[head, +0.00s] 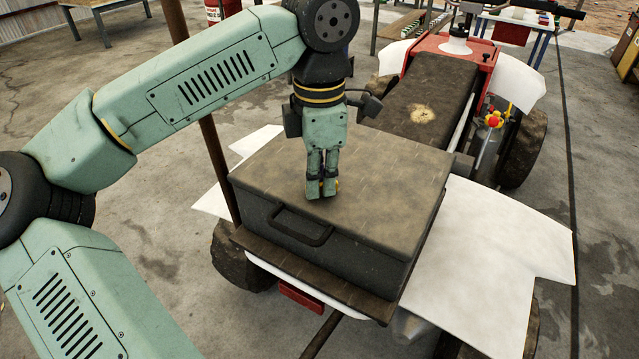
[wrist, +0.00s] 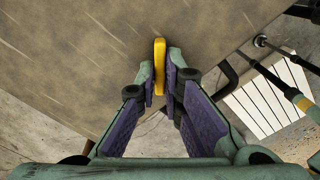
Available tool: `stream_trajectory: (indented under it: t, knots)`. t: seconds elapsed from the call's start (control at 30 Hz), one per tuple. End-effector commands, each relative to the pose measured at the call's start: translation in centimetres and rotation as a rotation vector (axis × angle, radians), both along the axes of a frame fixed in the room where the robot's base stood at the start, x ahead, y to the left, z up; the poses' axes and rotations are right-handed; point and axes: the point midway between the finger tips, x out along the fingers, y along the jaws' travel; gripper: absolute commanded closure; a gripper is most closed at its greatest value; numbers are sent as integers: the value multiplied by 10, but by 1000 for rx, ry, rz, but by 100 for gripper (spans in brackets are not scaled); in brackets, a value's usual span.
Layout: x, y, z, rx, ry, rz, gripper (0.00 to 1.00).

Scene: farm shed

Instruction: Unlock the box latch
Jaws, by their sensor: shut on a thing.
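The box (head: 385,165) is dark, with a worn, flat, closed lid and a black handle (head: 300,226) on its front. Its lid fills the upper left of the wrist view (wrist: 75,55). My gripper (head: 322,190) points down over the lid's front part, just behind the handle in the head view. In the wrist view, the tips of my gripper (wrist: 161,82) are closed around a narrow yellow bar, the likely latch (wrist: 159,62). How the bar joins the box is hidden.
The box sits on the rear of a red quad bike (head: 425,97) with white fenders (head: 500,250). A brown upright pole (head: 215,150) stands close left of the box. Concrete floor (head: 130,180) is open at left. A table stands at the back right.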

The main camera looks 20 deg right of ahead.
Motion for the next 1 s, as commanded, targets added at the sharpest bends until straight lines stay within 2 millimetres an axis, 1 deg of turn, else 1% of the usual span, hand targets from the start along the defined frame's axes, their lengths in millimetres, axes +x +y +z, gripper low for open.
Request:
stream_trajectory:
  t: [0.3,0.6,0.8,1.0]
  knots:
    - [1,-1,-1,-1,-1,-301,100]
    - [2,-1,-1,-1,0,-556,100]
    - [2,-2,0,-2,-1,-680,100]
    - [3,-2,0,-2,-1,-755,100]
